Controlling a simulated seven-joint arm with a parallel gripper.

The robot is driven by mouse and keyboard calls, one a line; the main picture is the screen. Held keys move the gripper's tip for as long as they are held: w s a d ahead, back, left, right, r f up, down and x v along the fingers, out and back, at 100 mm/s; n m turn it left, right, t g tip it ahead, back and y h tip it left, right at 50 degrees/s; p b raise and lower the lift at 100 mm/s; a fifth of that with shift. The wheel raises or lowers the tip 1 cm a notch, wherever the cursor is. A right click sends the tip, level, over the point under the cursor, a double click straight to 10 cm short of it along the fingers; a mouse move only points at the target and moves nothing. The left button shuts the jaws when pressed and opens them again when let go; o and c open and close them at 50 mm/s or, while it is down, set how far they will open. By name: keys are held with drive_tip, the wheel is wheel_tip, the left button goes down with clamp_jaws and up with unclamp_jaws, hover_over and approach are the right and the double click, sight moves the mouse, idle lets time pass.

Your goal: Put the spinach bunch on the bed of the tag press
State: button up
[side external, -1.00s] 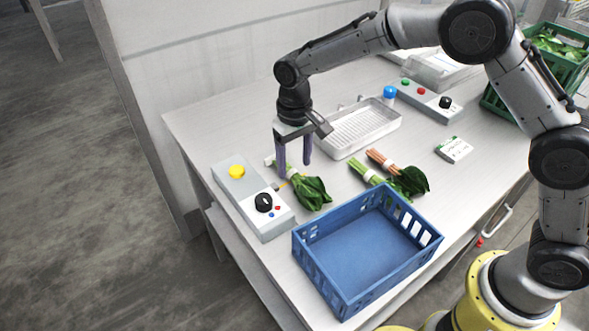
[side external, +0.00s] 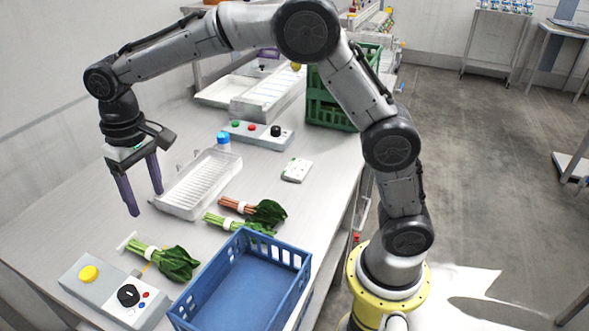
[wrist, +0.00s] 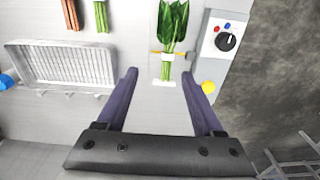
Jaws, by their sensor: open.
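A leafy bunch with green stems and dark leaves (side external: 177,262), which looks like the spinach bunch, lies beside a grey control box (side external: 108,287) with a yellow button and black knob, apparently the tag press. In the wrist view the bunch (wrist: 173,22) has its stems over a small pale plate (wrist: 157,70), with a thin yellow bar across them. The leaves hide part of the plate. My gripper (side external: 146,202) is open and empty, above and behind the bunch.
A blue crate (side external: 212,283) stands at the front. A green-stemmed bunch (side external: 225,221) and a reddish-stemmed bunch (side external: 238,207) lie behind it.

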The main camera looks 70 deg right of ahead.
drive_tip(key=s+d+r+t, duration=0.2)
drive_tip(key=s+d+r, duration=0.5)
drive_tip(key=s, duration=0.2)
drive_tip(key=s+d+f+t, duration=0.1)
drive_tip(key=s+d, duration=0.2)
drive_tip(key=s, duration=0.7)
drive_tip(key=s+d+f+t, duration=0.2)
drive_tip(key=s+d, duration=0.2)
drive_tip(key=s, duration=0.5)
drive_tip(key=shift+s, duration=0.35)
